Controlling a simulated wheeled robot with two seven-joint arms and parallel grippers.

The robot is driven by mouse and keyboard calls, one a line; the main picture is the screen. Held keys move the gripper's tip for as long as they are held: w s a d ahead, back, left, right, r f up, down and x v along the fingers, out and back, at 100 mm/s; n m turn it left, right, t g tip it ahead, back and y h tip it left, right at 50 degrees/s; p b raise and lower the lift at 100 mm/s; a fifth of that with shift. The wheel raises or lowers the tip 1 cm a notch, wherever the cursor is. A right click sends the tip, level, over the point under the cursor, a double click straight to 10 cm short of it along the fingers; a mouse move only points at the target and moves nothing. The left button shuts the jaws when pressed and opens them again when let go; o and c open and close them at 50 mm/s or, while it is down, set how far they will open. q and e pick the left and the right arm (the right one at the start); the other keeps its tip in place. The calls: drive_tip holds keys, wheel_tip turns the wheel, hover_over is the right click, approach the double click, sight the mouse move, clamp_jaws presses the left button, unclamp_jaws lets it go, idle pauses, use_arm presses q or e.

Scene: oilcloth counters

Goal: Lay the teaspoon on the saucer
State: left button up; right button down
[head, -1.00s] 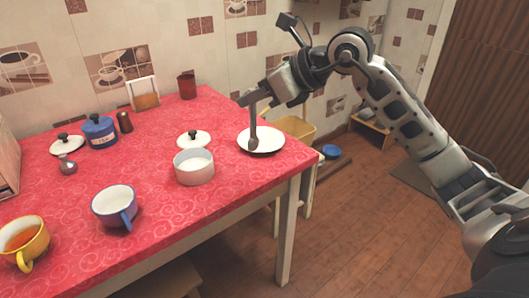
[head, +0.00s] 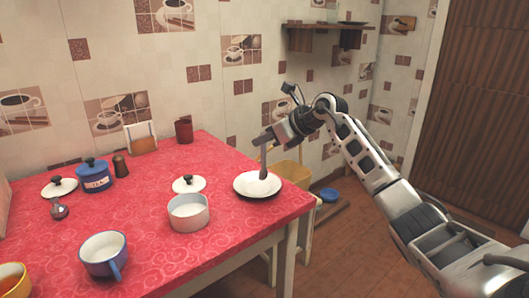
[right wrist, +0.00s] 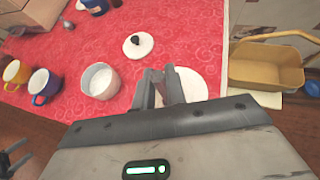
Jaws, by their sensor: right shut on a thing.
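The teaspoon (head: 263,166) hangs nearly upright, bowl down, over the white saucer (head: 243,190) near the table's right edge. I cannot tell whether its bowl touches the saucer. My right gripper (head: 265,140) is shut on the upper end of its handle. In the right wrist view, the fingers of my right gripper (right wrist: 163,88) cover most of the teaspoon and hide part of the saucer (right wrist: 197,86). My left gripper is out of the head view; a dark forked part at the lower left of the right wrist view may be it.
A white pot (head: 188,213) and a white lid (head: 188,184) stand left of the saucer. A blue cup (head: 103,255), a yellow cup (head: 12,281) and a blue canister (head: 95,175) are farther left. A yellow basin (right wrist: 265,68) is beyond the table's right edge.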

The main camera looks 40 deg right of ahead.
sight(265, 167)
drive_tip(key=shift+w+d+f, duration=0.25)
drive_tip(key=shift+w+f, duration=0.05)
drive_tip(key=shift+f, duration=1.65)
drive_tip(key=shift+f, duration=0.1)
drive_tip(key=shift+f+b, duration=0.15)
drive_tip(key=shift+b, duration=0.15)
drive_tip(key=c, duration=1.5)
unclamp_jaws()
drive_tip(key=shift+o, duration=0.2)
